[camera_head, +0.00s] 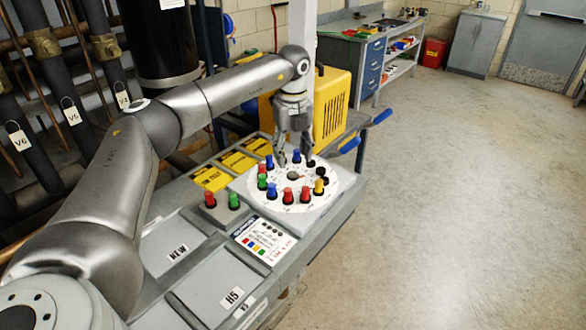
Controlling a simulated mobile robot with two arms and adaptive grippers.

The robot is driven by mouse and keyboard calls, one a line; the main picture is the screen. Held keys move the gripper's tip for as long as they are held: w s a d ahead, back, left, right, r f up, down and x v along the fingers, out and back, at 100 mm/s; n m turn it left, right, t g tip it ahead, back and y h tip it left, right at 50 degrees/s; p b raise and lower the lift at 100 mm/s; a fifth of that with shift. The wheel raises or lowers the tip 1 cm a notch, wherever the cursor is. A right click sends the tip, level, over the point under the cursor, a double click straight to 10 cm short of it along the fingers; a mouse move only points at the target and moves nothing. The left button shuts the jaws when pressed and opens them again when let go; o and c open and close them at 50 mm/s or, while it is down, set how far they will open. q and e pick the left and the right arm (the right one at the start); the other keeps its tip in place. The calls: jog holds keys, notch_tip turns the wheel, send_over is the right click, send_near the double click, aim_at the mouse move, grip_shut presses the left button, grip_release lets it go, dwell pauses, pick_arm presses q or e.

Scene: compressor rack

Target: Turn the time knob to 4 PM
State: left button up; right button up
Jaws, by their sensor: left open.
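A round white dial (323,200) lies on a grey panel on the bench top, ringed by several coloured pegs. A small dark knob (293,176) sits at the dial's middle; its pointing direction is too small to read. My left gripper (295,162) points down over the far part of the dial, fingers apart, with nothing seen between them. Its fingertips appear just behind the knob in the picture; I cannot tell whether they touch anything. A blue peg (296,156) stands near the fingertips. My right gripper is out of view.
Yellow labels (211,178) and a yellow box (331,105) are behind. Labelled trays (207,279) lie in front. Open floor (450,200) is at right.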

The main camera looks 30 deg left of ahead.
aim_at(293, 174)
pick_arm(q)
jog(key=f, duration=0.3)
jog(key=shift+w+a+f+p, duration=0.2)
jog(key=shift+a+f+p, duration=0.05)
jog(key=shift+f+p, duration=0.15)
notch_tip(293, 174, down, 2)
jog(key=shift+d+f, duration=0.15)
jog(key=shift+f, duration=0.25)
jog(key=shift+c, duration=2.6)
jog(key=c, duration=0.5)
jog(key=shift+m, duration=0.5)
jog(key=m, duration=0.5)
jog(key=shift+m, duration=0.4)
jog(key=m, duration=0.4)
jog(key=shift+m, duration=0.3)
jog(key=m, duration=0.6)
jog(key=m+b, duration=0.1)
jog(key=m, duration=0.5)
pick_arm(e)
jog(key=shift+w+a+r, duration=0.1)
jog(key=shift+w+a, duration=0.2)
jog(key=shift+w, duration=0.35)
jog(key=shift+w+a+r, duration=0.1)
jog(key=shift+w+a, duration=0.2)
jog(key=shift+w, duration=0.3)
